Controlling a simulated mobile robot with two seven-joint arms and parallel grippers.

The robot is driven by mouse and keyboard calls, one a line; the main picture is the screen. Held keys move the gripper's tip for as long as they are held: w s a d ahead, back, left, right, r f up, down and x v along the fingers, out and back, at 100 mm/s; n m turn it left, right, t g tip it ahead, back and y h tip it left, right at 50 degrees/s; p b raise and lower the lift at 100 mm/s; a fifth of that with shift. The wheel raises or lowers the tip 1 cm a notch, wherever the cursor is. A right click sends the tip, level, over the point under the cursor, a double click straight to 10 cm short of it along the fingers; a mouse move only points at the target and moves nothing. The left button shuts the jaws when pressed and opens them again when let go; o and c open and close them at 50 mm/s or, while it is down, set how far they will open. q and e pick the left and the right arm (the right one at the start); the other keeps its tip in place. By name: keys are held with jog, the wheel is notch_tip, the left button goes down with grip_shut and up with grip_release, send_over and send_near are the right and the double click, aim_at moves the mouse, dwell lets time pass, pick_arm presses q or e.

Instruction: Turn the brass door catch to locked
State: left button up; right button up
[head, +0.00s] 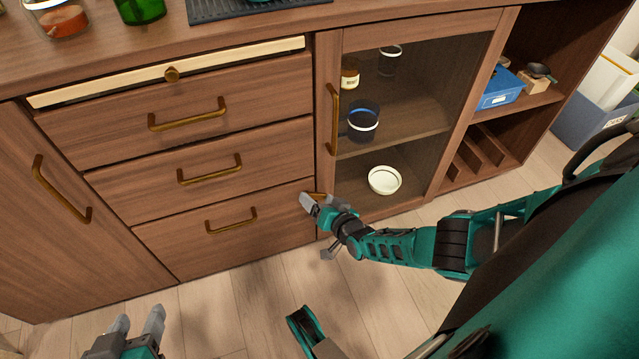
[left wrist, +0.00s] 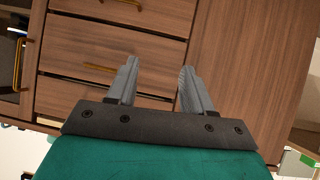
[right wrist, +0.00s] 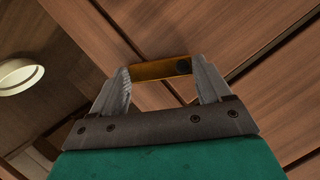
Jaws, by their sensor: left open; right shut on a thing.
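The brass door catch (head: 319,195) sits low on the cabinet front, at the lower left corner of the glass door (head: 420,115). My right gripper (head: 314,205) is at it and partly covers it. In the right wrist view the catch (right wrist: 155,71) is a brass bar spanning between the two fingers, with a dark round spot at its right end, and the fingers (right wrist: 162,80) are shut on it. The glass door looks closed. My left gripper (head: 138,322) is open and empty, low at the left, away from the cabinet front; its parted fingers show in the left wrist view (left wrist: 156,80).
Drawers with brass handles (head: 210,168) are left of the door. The door has its own long brass handle (head: 334,118). Behind the glass are a white bowl (head: 384,180), a jar and cups. Open shelves at right hold a blue box (head: 502,90). Wooden floor lies in front.

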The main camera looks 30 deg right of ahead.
jog(key=shift+r+n+h+p, duration=0.35)
jog(key=shift+n+h+p, duration=0.15)
jog(key=shift+n+p, duration=0.2)
jog(key=shift+r+n+g+h+p, duration=0.2)
jog(key=shift+n+g+h+p, duration=0.2)
jog(key=shift+n+h+p, duration=0.25)
jog(key=shift+r+n, duration=0.15)
jog(key=shift+n, duration=0.4)
pick_arm(q)
jog(key=shift+s+a+r+y, duration=0.2)
jog(key=shift+a+r+y, duration=0.1)
jog(key=shift+a+r, duration=0.3)
pick_arm(e)
jog(key=shift+h, duration=0.25)
jog(key=shift+n, duration=0.3)
jog(key=o, duration=1)
pick_arm(q)
jog(key=shift+s+r+p, duration=0.1)
jog(key=shift+p, duration=0.25)
pick_arm(e)
jog(key=shift+s+r, duration=0.1)
